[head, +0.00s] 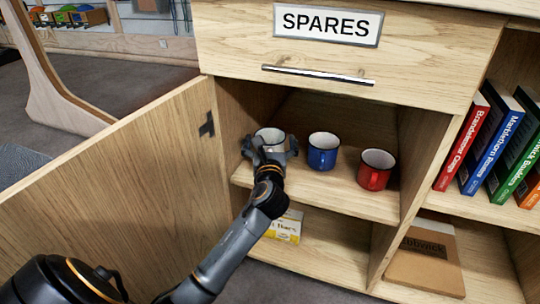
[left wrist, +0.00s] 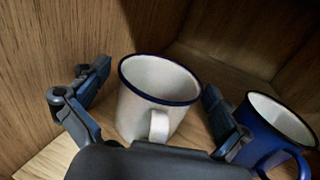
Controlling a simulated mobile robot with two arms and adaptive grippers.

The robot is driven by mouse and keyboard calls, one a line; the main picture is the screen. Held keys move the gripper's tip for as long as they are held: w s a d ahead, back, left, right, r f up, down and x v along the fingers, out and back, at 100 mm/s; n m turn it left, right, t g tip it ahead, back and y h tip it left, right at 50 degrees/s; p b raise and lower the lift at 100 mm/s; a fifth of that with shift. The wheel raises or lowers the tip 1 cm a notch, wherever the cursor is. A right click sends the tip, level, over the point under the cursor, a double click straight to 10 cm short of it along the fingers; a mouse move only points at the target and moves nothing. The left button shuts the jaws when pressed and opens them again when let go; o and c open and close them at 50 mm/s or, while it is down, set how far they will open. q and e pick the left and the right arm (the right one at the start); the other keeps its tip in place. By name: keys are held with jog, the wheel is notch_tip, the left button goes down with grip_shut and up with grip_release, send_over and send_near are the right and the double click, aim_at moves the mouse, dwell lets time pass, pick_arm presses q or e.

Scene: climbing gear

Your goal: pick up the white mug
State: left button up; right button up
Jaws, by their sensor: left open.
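The white mug (head: 270,136) with a dark rim stands upright on the cabinet's upper shelf, at the left end. My left gripper (head: 270,150) is at the mug and hides its lower part in the head view. In the left wrist view the white mug (left wrist: 152,100) sits between the two spread fingers of my left gripper (left wrist: 150,85), its handle turned toward the palm. The fingers are open, one on each side. I cannot tell whether they touch it. My right gripper is not in view.
A blue mug (head: 323,151) stands just right of the white one, close to the right finger in the wrist view. A red mug (head: 375,169) is further right. The open cabinet door (head: 130,200) lies left of my arm. A drawer (head: 330,50) is above.

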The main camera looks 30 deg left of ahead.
pick_arm(q)
jog(key=shift+w+a, duration=0.1)
jog(key=shift+r, duration=0.1)
jog(key=c, duration=1.2)
jog(key=shift+r, duration=0.15)
